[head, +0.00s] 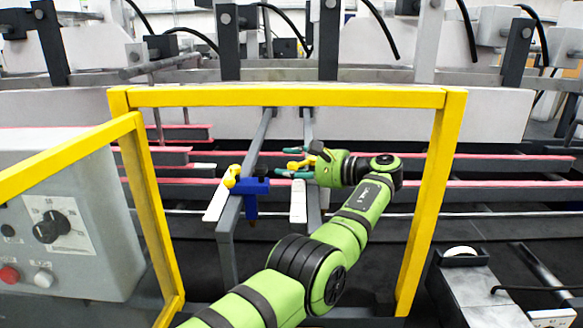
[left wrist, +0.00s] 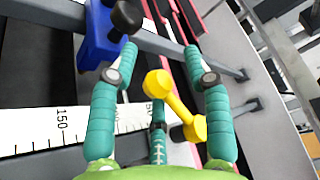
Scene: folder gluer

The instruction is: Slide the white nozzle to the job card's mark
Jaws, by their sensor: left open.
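My left gripper (head: 283,162) reaches in through the yellow frame, its teal fingers open around a yellow dumbbell-shaped handle (head: 298,164). The handle (left wrist: 176,106) lies between the spread fingers in the left wrist view, with a dark part beside it. I cannot tell whether any finger touches it. A blue block (head: 256,187) with a yellow handle (head: 232,176) sits on the left grey bar. The blue block (left wrist: 97,38) with its black knob is beside a finger in the left wrist view. A white scale (left wrist: 62,130) carries printed numbers. No white nozzle body or job card can be made out.
The yellow guard frame (head: 280,96) surrounds the opening, and its open door (head: 150,195) stands at the left. A grey control box (head: 95,225) with a dial is behind the door. Long red-edged rails (head: 480,183) run across behind the bars. Grey machine parts (head: 470,290) stand at lower right.

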